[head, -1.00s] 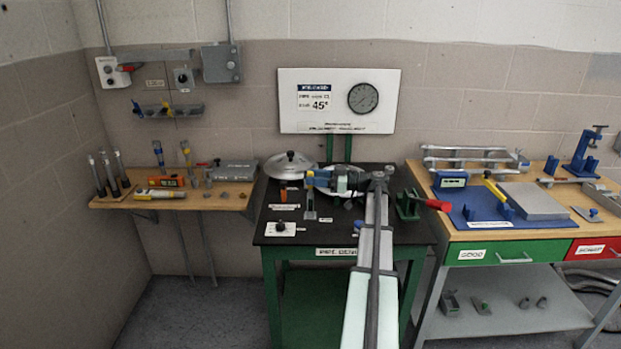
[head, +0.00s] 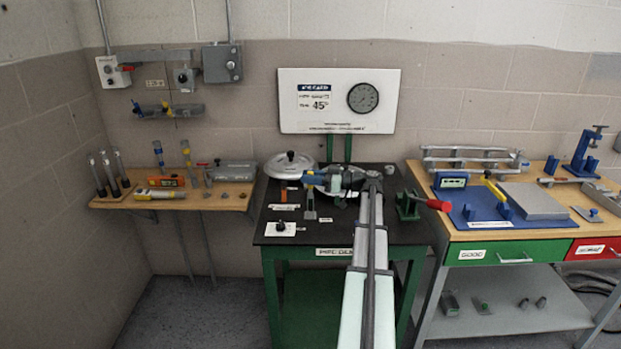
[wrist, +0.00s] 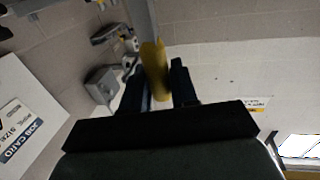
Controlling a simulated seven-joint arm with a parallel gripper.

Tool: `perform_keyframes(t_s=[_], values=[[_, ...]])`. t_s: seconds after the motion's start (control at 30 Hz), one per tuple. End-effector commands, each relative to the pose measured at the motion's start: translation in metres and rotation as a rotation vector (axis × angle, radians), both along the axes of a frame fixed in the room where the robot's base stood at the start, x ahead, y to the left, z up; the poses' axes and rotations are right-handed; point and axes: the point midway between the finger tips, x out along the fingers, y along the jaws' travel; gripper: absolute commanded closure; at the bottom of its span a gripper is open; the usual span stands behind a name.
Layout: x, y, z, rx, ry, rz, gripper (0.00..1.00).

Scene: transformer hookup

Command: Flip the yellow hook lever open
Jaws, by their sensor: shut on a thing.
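The yellow hook lever (wrist: 155,66) is upright between the fingers of my gripper (wrist: 157,80) in the wrist view. A grey bar runs up from it to the top edge. My gripper is shut on the lever's yellow part. In the head view my gripper (head: 312,179) is over the black-topped table, at a small upright fitting (head: 310,204) with a yellow upper part. The lever's hook end and its pivot cannot be made out.
A silver lid (head: 290,163) lies behind my gripper on the black table (head: 290,238). A green vise with a red handle (head: 432,204) stands to the right. A small panel with a black knob (head: 280,228) is at front left. A sign with a gauge (head: 338,100) stands behind.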

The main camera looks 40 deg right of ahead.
Motion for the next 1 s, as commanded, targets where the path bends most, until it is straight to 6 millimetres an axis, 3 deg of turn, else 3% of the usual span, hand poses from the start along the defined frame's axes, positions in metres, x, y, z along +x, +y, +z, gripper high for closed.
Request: perform_keyframes(t_s=[0.57,1.0], values=[[-0.002,0.002,0.000,-0.016,-0.016,0.001,1.00],[-0.021,0.020,-0.005,-0.217,-0.217,0.001,1.00]])
